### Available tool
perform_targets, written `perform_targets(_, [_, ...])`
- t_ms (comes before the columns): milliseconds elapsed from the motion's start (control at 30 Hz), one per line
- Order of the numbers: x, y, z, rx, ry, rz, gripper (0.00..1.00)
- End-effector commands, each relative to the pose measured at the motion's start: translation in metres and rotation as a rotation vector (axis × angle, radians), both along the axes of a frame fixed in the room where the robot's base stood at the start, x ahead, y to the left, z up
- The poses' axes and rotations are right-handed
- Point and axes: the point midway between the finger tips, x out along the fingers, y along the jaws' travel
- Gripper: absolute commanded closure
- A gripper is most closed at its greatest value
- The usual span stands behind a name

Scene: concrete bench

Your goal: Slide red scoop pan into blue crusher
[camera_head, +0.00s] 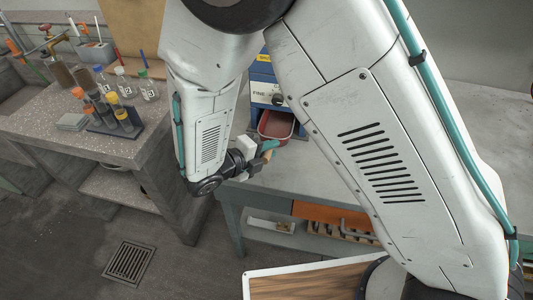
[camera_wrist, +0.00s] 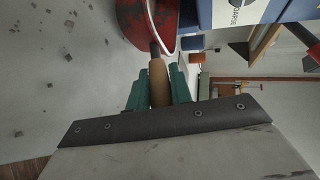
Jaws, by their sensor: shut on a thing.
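The blue crusher (camera_head: 262,82) stands on the bench, partly hidden behind my arm, and shows a dial and a "FINE" label. In the wrist view its blue and white side (camera_wrist: 238,12) is at the top right. The red scoop pan (camera_head: 276,124) is at the crusher's lower front, with its near end out in the open. Its scuffed red body (camera_wrist: 130,20) is at the top of the wrist view. My gripper (camera_wrist: 157,88) has teal fingers shut around the pan's wooden handle (camera_wrist: 157,72). How far the pan reaches inside is hidden.
A side bench (camera_head: 95,145) on the left holds a rack of vials (camera_head: 115,120) and several bottles. An orange-backed tool shelf (camera_head: 335,218) is under the main bench. The grey bench top (camera_head: 330,168) is clear beside the crusher's front.

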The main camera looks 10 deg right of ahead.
Motion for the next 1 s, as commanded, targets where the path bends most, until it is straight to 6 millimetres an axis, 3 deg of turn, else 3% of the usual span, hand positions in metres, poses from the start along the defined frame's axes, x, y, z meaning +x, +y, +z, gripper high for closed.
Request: perform_targets(1000, [0.058, -0.021, -0.004, 0.001, -0.001, 0.0, 1.0])
